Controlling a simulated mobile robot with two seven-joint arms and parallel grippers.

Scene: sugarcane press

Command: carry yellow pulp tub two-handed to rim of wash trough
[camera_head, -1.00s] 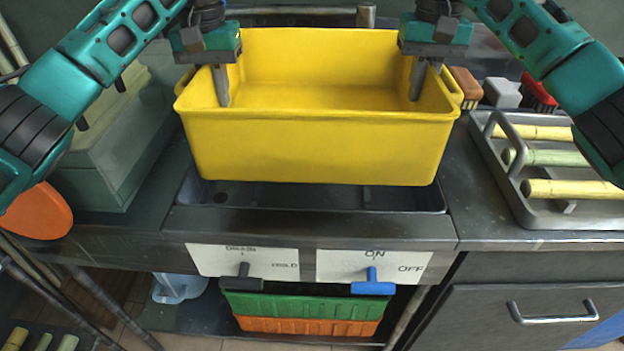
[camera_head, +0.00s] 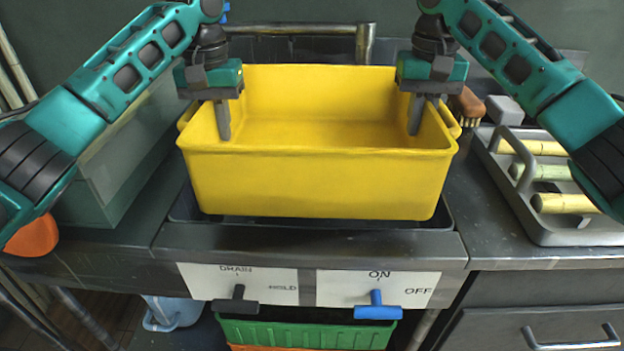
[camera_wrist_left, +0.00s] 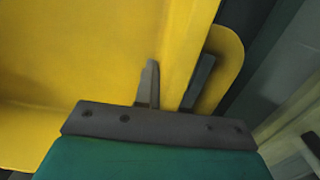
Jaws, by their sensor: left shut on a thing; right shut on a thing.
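The yellow pulp tub (camera_head: 318,182) is upright and looks empty. It sits over the wash trough (camera_head: 178,211), whose dark rim shows around the tub's lower edge. I cannot tell whether the tub touches the rim. My left gripper (camera_head: 212,120) is shut on the tub's left wall, one finger inside. The left wrist view shows that wall between the two fingers (camera_wrist_left: 174,84), beside the tub's side handle (camera_wrist_left: 224,62). My right gripper (camera_head: 424,112) is shut on the right wall, one finger inside. The outer fingers are mostly hidden in the head view.
A grey tray (camera_head: 510,205) with cane pieces stands at the right, with brushes (camera_head: 468,105) behind it. A pipe (camera_head: 365,44) runs behind the tub. A drain lever (camera_head: 235,300) and a blue lever (camera_head: 377,306) are on the front panel. A green crate (camera_head: 300,333) is below.

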